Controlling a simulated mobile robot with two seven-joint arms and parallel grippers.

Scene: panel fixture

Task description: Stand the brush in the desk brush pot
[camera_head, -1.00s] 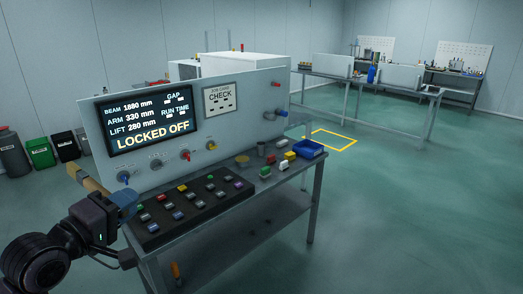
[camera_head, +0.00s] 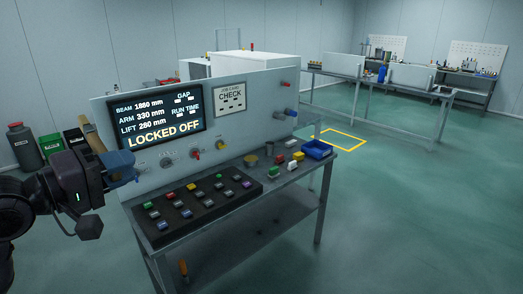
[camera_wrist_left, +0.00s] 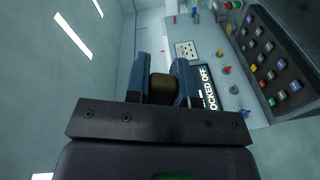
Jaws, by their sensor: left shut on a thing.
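My left gripper (camera_head: 122,168) is at the left of the head view, raised beside the left end of the panel. Its blue fingers are shut on the brush (camera_head: 92,134), whose tan part sticks up behind the gripper. In the left wrist view a dark brown piece of the brush (camera_wrist_left: 163,88) sits between the two fingers. A small grey cylinder (camera_head: 269,148), which looks like the desk brush pot, stands at the back of the desk, right of the button block. The brush is well to the left of it and apart from it. My right gripper is not in view.
The panel (camera_head: 235,128) with its screen stands along the back of the desk. A black button block (camera_head: 200,205) fills the desk's left part. A round brownish item (camera_head: 251,160), small coloured blocks (camera_head: 292,165) and a blue tray (camera_head: 318,149) lie to the right.

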